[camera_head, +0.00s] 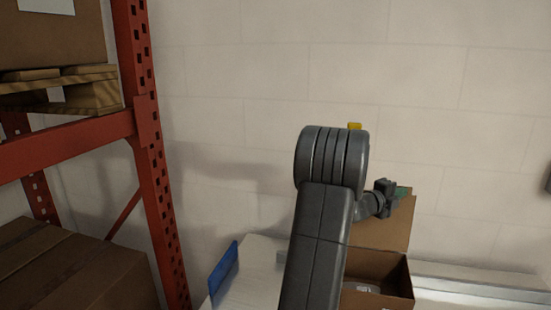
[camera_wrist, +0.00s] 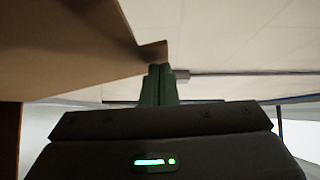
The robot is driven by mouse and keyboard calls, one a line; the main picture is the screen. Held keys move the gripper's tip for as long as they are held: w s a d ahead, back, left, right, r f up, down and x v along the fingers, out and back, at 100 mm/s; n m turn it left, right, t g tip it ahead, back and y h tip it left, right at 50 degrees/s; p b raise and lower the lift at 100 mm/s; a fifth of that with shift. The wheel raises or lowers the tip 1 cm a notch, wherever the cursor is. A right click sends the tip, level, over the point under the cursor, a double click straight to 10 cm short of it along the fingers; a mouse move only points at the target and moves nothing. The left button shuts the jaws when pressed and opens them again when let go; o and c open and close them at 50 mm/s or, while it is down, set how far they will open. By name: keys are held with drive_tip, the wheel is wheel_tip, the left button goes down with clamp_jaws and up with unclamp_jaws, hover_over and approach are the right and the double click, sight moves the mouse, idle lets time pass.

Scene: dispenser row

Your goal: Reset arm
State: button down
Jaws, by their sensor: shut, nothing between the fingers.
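My gripper (camera_wrist: 160,72) shows in the wrist view with its two dark green fingers pressed together and nothing between them. In the head view my arm rises from the bottom centre and bends over. The wrist and gripper there are small, partly hidden, and close to the raised flap of an open cardboard box (camera_head: 399,285). In the wrist view a brown cardboard panel (camera_wrist: 60,50) fills the upper left, beside the fingertips. I cannot tell whether the fingers touch it.
A red rack (camera_head: 150,150) stands at the left with boxes (camera_head: 60,30) on a wooden pallet (camera_head: 85,95) and a large carton (camera_head: 70,275) below. A blue panel (camera_head: 223,272) stands on the pale surface left of my arm. A plain block wall (camera_head: 400,70) lies behind.

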drive_tip(key=s+a+m+h+b, duration=0.1)
drive_tip(key=s+a+b, duration=0.3)
drive_tip(key=s+b, duration=0.45)
drive_tip(key=s+d+f+v, duration=0.1)
drive_tip(key=v, duration=0.8)
drive_tip(key=w+a+r+n+t+y, duration=0.1)
drive_tip(key=w+a+n+t+y, duration=0.1)
drive_tip(key=n, duration=0.5)
drive_tip(key=w+a+r+n+t+y+p, duration=0.1)
drive_tip(key=w+n+t+y, duration=0.2)
drive_tip(key=n, duration=0.4)
drive_tip(key=shift+a+t, duration=0.4)
drive_tip(key=shift+t, duration=0.5)
drive_tip(key=shift+r, duration=0.1)
